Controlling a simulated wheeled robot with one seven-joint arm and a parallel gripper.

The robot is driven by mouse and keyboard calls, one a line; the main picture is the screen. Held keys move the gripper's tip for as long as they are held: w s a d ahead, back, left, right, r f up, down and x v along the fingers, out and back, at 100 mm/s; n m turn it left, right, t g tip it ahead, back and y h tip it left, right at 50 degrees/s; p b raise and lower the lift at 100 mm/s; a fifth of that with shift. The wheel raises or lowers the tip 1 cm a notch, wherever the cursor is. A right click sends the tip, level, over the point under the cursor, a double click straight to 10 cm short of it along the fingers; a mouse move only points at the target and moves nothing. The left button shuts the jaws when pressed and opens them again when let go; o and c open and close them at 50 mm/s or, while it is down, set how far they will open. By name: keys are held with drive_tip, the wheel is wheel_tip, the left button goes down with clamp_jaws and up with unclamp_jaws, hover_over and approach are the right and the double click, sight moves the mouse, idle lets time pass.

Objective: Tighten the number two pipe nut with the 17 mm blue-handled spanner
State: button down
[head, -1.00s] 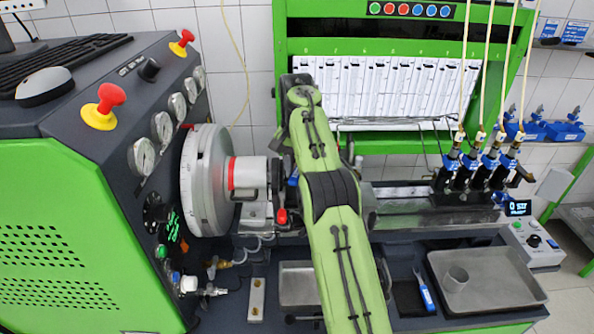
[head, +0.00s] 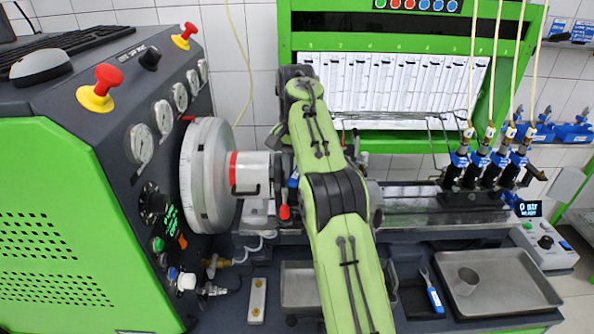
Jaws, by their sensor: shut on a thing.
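My arm crosses the middle of the head view and hides most of the pump area behind it. My gripper is hidden behind the arm, so I cannot see its fingers or what they hold. A blue-handled spanner (head: 434,293) lies on the bench at right, jaw end away from me; its size marking is too small to read. Several blue-and-black injectors (head: 482,170) with brass fittings and pale hoses stand at right. Thin metal pipes (head: 418,114) run below the measuring rack. I cannot make out the number two pipe nut.
A metal tray (head: 510,300) with a small cup (head: 467,280) is at right, beside the spanner. A grey flywheel (head: 207,178) and the green console with gauges stand at left. A small red-tipped part (head: 284,212) shows close beside my arm. Another tray (head: 298,288) is partly behind the arm.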

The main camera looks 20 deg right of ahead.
drive_tip(key=shift+r, duration=0.15)
drive_tip(key=shift+s+a+r+p, duration=0.35)
drive_tip(key=shift+s+r, duration=0.05)
drive_tip(key=shift+r, duration=0.4)
drive_tip(key=shift+s+a+r+p, duration=0.3)
drive_tip(key=shift+s+r+p, duration=0.1)
drive_tip(key=shift+r, duration=0.4)
drive_tip(key=shift+s+a+r+p, duration=0.3)
drive_tip(key=shift+s+a+r, duration=0.1)
drive_tip(key=shift+r, duration=0.4)
